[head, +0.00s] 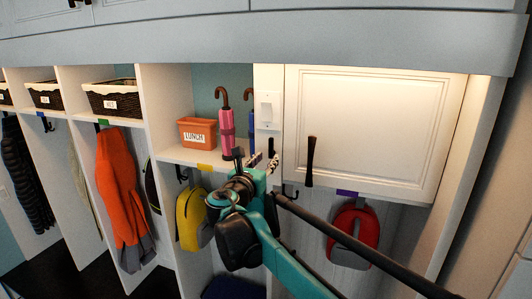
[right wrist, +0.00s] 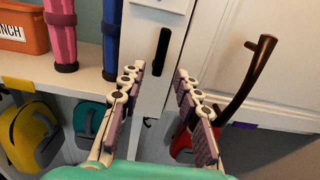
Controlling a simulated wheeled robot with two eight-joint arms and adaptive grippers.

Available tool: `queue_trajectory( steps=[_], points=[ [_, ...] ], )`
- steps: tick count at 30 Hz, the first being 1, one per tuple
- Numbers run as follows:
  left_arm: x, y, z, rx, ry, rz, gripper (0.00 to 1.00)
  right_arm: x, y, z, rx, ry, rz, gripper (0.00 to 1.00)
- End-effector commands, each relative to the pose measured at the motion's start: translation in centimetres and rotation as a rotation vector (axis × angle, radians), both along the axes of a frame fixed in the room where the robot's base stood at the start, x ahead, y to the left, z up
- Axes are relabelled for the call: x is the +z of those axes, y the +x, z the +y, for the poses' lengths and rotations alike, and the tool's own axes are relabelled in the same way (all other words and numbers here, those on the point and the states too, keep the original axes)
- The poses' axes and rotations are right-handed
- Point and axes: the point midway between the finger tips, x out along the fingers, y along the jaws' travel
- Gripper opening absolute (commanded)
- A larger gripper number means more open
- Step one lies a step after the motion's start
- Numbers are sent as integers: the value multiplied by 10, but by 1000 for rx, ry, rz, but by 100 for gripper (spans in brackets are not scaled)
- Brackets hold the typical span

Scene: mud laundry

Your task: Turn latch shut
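The latch (right wrist: 162,52) looks like a black upright bar on the white post, just below a white plate (head: 267,110). In the head view it is small and partly hidden near my fingers. My right gripper (head: 262,160) is in front of the post, just below the plate. In the right wrist view its two fingers (right wrist: 159,74) are spread apart, with nothing between them. The latch shows beyond the gap between the fingertips and appears untouched. To the right is the white cabinet door (head: 375,125) with a dark brown handle (head: 310,160); it looks closed. My left gripper is not in view.
Left of the post, a shelf (head: 178,153) holds an orange lunch bin (head: 197,133), a pink umbrella (head: 226,130) and a blue umbrella (right wrist: 111,38). Below hang a yellow backpack (head: 190,220) and a red backpack (head: 355,230). An orange jacket (head: 120,190) hangs farther left.

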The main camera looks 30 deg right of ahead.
Motion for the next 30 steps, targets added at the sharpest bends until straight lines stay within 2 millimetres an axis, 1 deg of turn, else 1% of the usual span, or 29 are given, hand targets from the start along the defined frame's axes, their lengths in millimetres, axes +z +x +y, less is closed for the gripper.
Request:
queue_trajectory(
  steps=[1, 6, 16, 17, 18, 20, 30],
  points=[
    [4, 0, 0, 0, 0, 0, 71, 2, 5, -8, -4, 1, -1, 33],
    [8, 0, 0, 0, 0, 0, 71, 1, 17, -20, -2, 2, -1, 33],
    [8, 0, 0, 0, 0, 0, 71, 0, 19, -23, 0, 2, -1, 33],
    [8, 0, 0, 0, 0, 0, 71, 0, 19, -23, 0, 2, -1, 25],
    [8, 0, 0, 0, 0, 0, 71, 0, 19, -23, 0, 2, -1, 14],
    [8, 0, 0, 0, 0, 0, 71, 0, 19, -23, 0, 2, -1, 0],
    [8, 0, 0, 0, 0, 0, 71, 0, 19, -23, 0, 11, -12, 0]
  ],
)
